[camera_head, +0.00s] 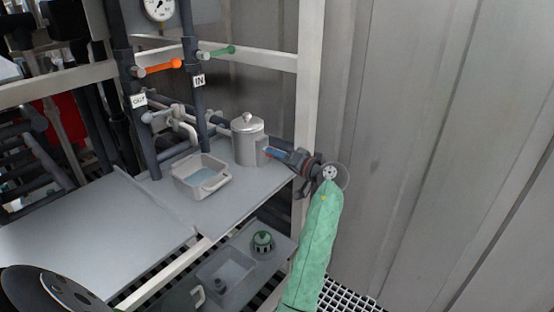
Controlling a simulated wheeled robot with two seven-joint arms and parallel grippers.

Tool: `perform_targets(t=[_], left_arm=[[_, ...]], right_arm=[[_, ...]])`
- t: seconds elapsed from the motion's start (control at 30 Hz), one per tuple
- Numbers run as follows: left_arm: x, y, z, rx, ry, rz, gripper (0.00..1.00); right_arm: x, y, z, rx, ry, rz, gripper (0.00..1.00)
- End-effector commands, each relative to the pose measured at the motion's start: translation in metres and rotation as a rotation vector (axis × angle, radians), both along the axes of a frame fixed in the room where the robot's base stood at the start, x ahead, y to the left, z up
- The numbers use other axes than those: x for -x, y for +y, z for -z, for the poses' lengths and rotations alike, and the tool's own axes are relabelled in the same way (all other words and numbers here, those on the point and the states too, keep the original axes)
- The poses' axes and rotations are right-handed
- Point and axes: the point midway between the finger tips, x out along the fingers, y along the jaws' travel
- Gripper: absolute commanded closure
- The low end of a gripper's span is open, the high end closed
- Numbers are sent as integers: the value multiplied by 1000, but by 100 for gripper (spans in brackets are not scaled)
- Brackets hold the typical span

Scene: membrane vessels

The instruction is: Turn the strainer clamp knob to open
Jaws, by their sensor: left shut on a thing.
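The strainer (247,140) is a silver metal canister with a domed lid, standing on the grey shelf. A small blue and red clamp knob (268,153) sticks out from its right side. My left gripper (279,155) comes in from the right, its arm in a green sleeve. It is shut on the knob, and its fingers hide most of it. The knob's exact angle cannot be made out. My right gripper is not in view.
A grey tub (184,190) with liquid stands left of the strainer. Dark pipes marked OUT and IN carry an orange-handled valve (164,67) and a green-handled valve (219,51). A white frame post (309,90) stands close behind my gripper.

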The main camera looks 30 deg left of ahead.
Motion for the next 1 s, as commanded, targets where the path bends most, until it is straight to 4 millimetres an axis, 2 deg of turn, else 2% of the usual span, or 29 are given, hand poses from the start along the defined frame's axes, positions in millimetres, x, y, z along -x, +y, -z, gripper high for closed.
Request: perform_targets(t=[0.43,0.47,0.57,1.0], left_arm=[[0,0,3,5,-7,0,92],[0,0,3,5,-7,0,66],[0,0,2,3,-8,0,48],[-1,2,1,1,-9,1,48]], right_arm=[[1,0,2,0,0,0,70],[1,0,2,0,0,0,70],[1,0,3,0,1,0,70],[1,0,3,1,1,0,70]])
